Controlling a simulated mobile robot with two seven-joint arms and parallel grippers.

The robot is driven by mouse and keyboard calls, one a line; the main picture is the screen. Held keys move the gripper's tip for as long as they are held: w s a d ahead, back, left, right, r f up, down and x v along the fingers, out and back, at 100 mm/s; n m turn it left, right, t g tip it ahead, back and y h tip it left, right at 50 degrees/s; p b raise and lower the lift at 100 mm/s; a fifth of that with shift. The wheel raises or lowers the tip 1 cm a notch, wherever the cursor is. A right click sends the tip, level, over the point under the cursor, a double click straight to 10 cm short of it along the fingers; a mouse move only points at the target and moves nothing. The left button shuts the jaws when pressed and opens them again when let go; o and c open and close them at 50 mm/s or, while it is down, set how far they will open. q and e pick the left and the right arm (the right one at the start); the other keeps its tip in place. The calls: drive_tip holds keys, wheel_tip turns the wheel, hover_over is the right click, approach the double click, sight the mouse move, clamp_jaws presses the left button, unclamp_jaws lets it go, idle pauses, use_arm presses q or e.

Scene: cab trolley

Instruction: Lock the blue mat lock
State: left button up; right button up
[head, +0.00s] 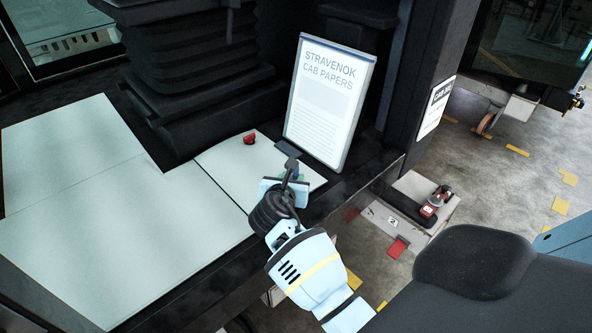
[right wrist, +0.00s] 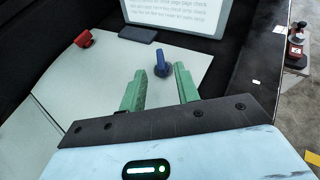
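The blue mat lock (right wrist: 161,64) is a small blue knob standing on the pale mat (right wrist: 190,66), near the mat's right part. In the head view the blue mat lock (head: 292,167) shows just beyond my right gripper, partly hidden by it. My right gripper (head: 286,184) reaches over the mat. In the right wrist view its green fingers (right wrist: 159,82) are spread apart with nothing between them, and the lock shows in line with the gap, beyond the tips. I cannot tell whether the lock is turned. My left gripper is not in view.
A red knob (head: 249,139) sits on the mat's far edge. A dark blue block (right wrist: 137,34) lies beside the standing framed sign (head: 330,95). A black bellows column (head: 195,80) rises at the back. Pale panels (head: 100,210) lie to the left.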

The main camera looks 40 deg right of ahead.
sight(295, 173)
drive_tip(key=b+x, duration=0.1)
drive_tip(key=x, duration=0.4)
drive_tip(key=shift+f, duration=0.1)
drive_tip(key=shift+b+x, duration=0.3)
drive_tip(key=shift+x, duration=0.5)
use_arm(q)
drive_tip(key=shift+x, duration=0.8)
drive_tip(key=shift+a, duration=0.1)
use_arm(e)
drive_tip(key=shift+c, duration=0.3)
clamp_jaws()
